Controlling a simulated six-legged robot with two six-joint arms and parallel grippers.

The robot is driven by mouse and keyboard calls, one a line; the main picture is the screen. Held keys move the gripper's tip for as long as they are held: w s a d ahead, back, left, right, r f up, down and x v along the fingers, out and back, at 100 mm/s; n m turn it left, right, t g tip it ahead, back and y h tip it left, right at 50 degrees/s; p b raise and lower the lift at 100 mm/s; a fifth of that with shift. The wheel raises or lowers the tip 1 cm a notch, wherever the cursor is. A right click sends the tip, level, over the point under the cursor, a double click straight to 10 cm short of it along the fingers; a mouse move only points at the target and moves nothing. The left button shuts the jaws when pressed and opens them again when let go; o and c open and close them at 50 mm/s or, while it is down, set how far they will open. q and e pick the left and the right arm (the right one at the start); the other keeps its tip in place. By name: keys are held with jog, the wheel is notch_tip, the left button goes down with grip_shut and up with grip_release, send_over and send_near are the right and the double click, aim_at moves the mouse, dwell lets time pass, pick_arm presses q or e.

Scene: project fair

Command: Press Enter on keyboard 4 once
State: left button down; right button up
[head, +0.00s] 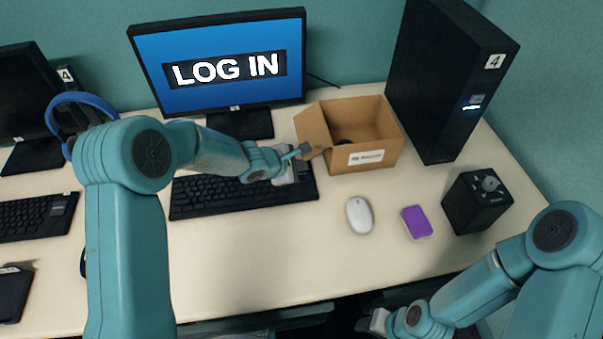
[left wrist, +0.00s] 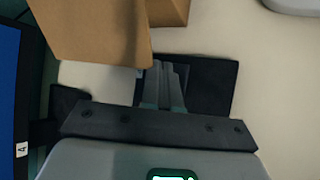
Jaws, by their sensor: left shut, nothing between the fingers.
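Keyboard 4 (head: 225,194) is black and lies in front of the monitor that reads LOG IN. My left gripper (head: 292,172) is over its right end and hides some of the keys there. In the left wrist view the shut, empty fingers (left wrist: 164,86) point at the dark end of the keyboard (left wrist: 212,85). The Enter key cannot be made out, and I cannot tell whether the fingertips touch a key. My right gripper (head: 373,321) is low at the desk's front edge, far from the keyboard; its finger opening is unclear.
An open cardboard box (head: 365,150) stands right beside the left gripper, its flap (left wrist: 95,30) close to the fingers. A white mouse (head: 359,215), purple block (head: 416,222), black cube (head: 478,200) and computer tower (head: 440,90) are to the right. The front middle of the desk is clear.

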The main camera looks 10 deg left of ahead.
dwell(0.7)
pick_arm(q)
jog(key=shift+f+b, duration=0.4)
jog(key=shift+b, duration=0.25)
jog(key=shift+f+b, duration=0.4)
jog(key=shift+b, duration=0.1)
dwell(0.3)
jog(key=shift+r, duration=0.15)
jog(key=shift+r+p, duration=0.65)
notch_tip(320, 180, up, 5)
jog(key=p, duration=0.4)
jog(key=shift+r, duration=0.1)
dwell(0.9)
